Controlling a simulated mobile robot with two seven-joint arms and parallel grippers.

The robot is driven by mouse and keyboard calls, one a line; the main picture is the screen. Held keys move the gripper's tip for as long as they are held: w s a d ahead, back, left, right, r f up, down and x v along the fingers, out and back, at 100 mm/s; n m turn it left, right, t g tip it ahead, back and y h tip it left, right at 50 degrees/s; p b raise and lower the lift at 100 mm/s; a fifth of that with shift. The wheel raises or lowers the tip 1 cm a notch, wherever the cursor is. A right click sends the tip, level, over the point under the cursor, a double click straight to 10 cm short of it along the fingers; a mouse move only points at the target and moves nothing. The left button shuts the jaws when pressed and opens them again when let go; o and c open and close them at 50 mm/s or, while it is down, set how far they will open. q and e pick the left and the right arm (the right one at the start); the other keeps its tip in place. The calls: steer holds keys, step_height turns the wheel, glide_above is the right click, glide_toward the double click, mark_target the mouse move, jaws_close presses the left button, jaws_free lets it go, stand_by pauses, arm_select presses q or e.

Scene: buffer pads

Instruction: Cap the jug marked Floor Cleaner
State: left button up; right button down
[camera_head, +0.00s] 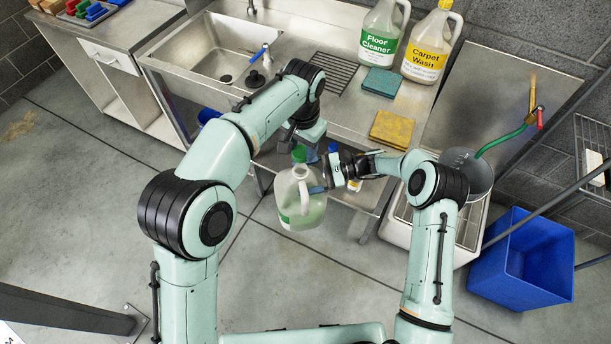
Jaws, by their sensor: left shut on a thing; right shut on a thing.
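A translucent jug (301,212) with a green label on its left side hangs upright in front of the counter. The label's words cannot be read. My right gripper (319,188) is shut on this jug at its upper right side. My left gripper (300,147) is shut on a green cap (298,154), just above the jug's mouth. The cap and mouth look close; I cannot tell whether they touch. Another jug (379,42), marked Floor Cleaner with a green label, stands at the back of the counter; its top is cut off.
A yellow-labelled Carpet Wash jug (430,50) stands beside it. A teal pad (380,82) and a yellow pad (391,128) lie on the counter (350,125). The sink (205,55) is left. A grey bucket (466,168) and blue bin (525,260) are right. A small bottle is partly hidden behind my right gripper.

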mark_target(301, 167)
arm_select(q)
steer(key=shift+w+f, duration=0.15)
steer(key=shift+f, duration=1.85)
steer(key=shift+f, duration=0.9)
steer(key=shift+a+f, duration=0.1)
steer(key=shift+f, duration=0.45)
